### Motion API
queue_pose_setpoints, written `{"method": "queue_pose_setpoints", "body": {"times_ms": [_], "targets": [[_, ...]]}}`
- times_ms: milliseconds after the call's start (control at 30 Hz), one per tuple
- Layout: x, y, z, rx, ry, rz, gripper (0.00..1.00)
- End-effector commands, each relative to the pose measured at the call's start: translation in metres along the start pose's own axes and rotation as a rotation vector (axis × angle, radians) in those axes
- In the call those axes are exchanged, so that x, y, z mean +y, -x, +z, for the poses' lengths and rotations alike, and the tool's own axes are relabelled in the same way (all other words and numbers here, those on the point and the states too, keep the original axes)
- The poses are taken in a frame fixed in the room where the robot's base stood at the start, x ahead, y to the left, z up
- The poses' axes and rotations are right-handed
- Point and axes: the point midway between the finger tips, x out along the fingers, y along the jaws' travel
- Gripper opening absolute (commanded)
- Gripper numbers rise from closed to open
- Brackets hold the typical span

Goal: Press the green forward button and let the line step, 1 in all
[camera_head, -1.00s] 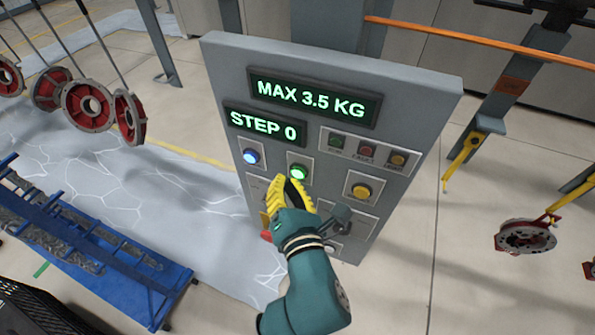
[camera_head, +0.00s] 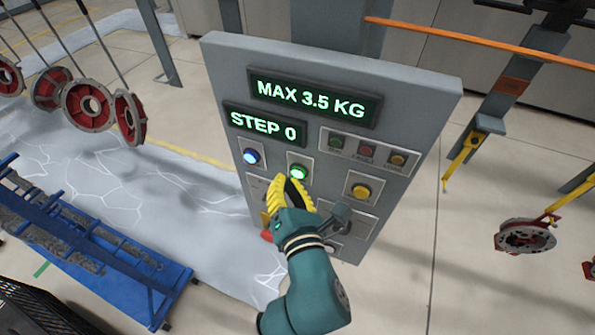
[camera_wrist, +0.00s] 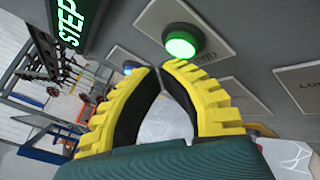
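The green button (camera_head: 298,172) is lit on the grey control panel (camera_head: 225,75), right of a lit blue button (camera_head: 251,156). In the wrist view the green button (camera_wrist: 182,42) sits just beyond my fingertips, slightly to the right. My gripper (camera_head: 287,178) has yellow ridged fingers, and its tips are just below the green button in the head view. In the wrist view the fingertips (camera_wrist: 160,68) come together with nothing held between them. I cannot tell whether they touch the button. The step display (camera_head: 263,126) reads STEP 0.
A yellow button (camera_head: 361,191) and a dark lever knob (camera_head: 341,214) are close to the right of my gripper. The upper display (camera_head: 313,98) reads MAX 3.5 KG. Red discs (camera_head: 88,105) hang from rods at left. A blue rack (camera_head: 75,235) stands at lower left.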

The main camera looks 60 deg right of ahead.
Motion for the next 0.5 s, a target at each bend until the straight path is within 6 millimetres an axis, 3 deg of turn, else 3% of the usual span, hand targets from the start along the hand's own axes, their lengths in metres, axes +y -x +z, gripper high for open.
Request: {"method": "queue_pose_setpoints", "body": {"times_ms": [500], "targets": [[-0.0032, -0.0058, 0.0033, 0.0, 0.0, 0.0, 0.0]]}}
